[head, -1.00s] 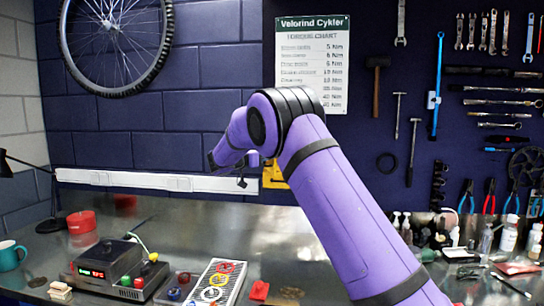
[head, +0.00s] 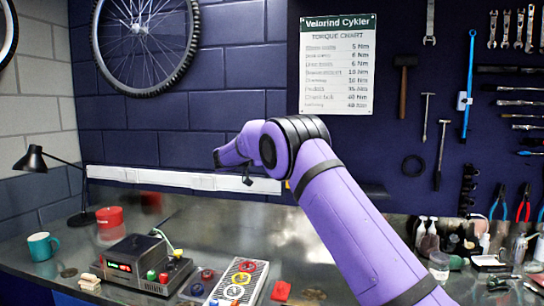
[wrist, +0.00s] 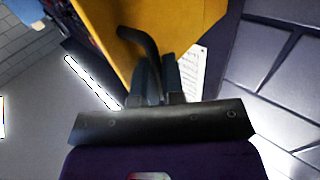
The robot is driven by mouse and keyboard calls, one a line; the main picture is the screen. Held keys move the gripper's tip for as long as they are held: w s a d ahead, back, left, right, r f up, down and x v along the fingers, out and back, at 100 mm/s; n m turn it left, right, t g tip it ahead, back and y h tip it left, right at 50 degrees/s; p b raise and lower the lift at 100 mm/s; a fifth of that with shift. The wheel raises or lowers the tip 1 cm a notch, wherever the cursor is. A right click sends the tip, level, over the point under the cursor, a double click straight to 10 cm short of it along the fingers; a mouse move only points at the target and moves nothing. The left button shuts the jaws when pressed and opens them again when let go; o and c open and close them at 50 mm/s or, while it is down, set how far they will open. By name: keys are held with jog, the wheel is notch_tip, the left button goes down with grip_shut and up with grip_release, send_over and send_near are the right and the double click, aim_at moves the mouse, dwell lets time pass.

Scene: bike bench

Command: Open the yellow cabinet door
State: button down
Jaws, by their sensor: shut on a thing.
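In the wrist view the yellow cabinet door (wrist: 190,22) fills the top middle as a flat yellow panel. Its dark curved handle (wrist: 138,38) reaches from the panel down to my gripper (wrist: 157,66). The two fingers are close together and shut on the lower end of the handle. How far the door stands open cannot be told. Only a thin yellow sliver (head: 287,184) shows beside the arm. The fingers cannot be made out there.
The metal bench holds a grey device with a red display (head: 140,262), a teal mug (head: 42,246), a red can (head: 110,222), a black lamp (head: 35,160) and a tray with coloured rings (head: 238,285). A white strip (head: 180,180) runs along the wall. Tools hang at right.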

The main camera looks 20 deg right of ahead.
jog(key=shift+r, duration=0.1)
jog(key=c, duration=1.3)
grip_release()
jog(key=shift+d, duration=0.1)
jog(key=v, duration=1.1)
